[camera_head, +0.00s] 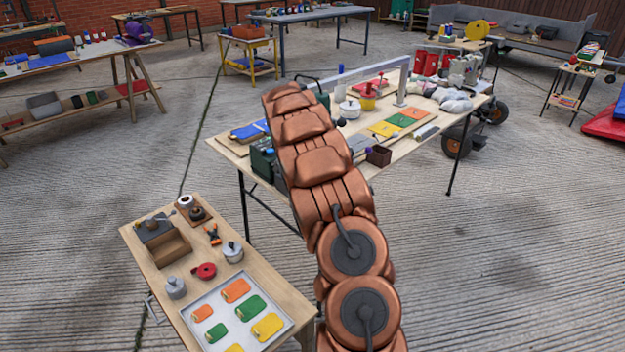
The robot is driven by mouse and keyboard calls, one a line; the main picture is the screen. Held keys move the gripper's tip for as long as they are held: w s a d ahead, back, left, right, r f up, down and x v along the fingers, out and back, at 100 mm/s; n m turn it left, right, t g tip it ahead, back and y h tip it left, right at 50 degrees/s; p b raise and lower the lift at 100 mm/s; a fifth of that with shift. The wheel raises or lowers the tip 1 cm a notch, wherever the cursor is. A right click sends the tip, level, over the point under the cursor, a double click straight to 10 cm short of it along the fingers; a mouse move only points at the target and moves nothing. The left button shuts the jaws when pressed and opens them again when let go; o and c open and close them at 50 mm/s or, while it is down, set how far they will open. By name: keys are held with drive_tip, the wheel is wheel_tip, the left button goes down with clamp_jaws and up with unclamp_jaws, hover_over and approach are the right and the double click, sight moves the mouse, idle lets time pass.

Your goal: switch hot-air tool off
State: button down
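My copper-coloured arm reaches from the bottom of the view up over the long wooden table (375,165). Its far end hides part of that table, and I cannot make out my gripper. I cannot pick out the hot-air tool or its switch for certain. A dark green box (262,160) stands at the table's near left edge, partly behind my arm. A dark object with a black handle (322,97) shows just right of the arm's far end, also partly hidden.
A low bench (286,291) with a white tray (205,322) stands at lower left. Concrete floor at right (520,250) is clear.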

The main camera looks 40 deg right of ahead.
idle(0.3)
drive_tip(key=c, duration=1)
unclamp_jaws()
drive_tip(key=shift+c, duration=0.2)
drive_tip(key=shift+r, duration=0.1)
drive_tip(key=v, duration=1.2)
drive_tip(key=shift+a, duration=0.2)
